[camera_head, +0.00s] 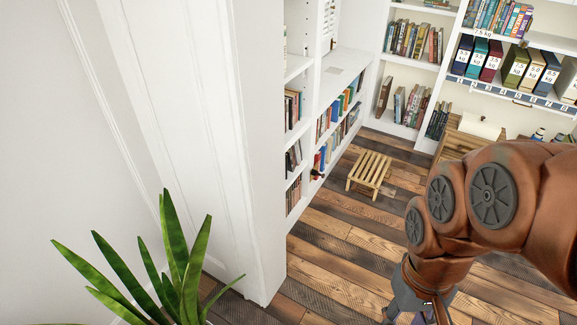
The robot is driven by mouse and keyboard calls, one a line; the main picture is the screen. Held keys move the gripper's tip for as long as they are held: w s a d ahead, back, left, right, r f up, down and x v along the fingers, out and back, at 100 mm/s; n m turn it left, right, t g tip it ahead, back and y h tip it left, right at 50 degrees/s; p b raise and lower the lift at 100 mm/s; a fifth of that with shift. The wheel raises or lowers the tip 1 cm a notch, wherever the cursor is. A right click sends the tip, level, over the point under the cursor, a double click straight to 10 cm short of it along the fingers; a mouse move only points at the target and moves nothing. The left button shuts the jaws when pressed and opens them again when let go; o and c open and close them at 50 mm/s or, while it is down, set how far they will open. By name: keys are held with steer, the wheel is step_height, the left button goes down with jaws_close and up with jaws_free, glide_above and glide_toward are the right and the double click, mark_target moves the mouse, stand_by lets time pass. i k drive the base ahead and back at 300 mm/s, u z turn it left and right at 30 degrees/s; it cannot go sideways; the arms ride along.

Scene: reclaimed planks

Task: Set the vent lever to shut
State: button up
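I cannot pick out the vent lever for certain in the head view. A white slotted panel (328,18) is set in the bookcase at the top centre, cut off by the frame's top edge; I cannot tell whether it is the vent. A small dark piece (317,173) sticks out from the lower shelves, too small to identify. My gripper (425,313) is only partly in view at the bottom edge, below my copper-coloured arm. Its fingertips are cut off, and it is far from the panel in the picture.
A white wall end (235,150) stands left of the bookcase (345,75). A green plant (175,265) is at the lower left. A slatted wooden stool (370,170) stands on the plank floor (330,245). Binders (515,68) fill shelves at the upper right. Floor around the stool is mostly clear.

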mark_target(315, 172)
steer(key=z, duration=0.2)
steer(key=k, duration=0.35)
steer(key=z, duration=0.8)
steer(key=i, duration=1.4)
steer(key=u, duration=1.55)
steer(key=i, duration=0.8)
steer(key=u, duration=0.9)
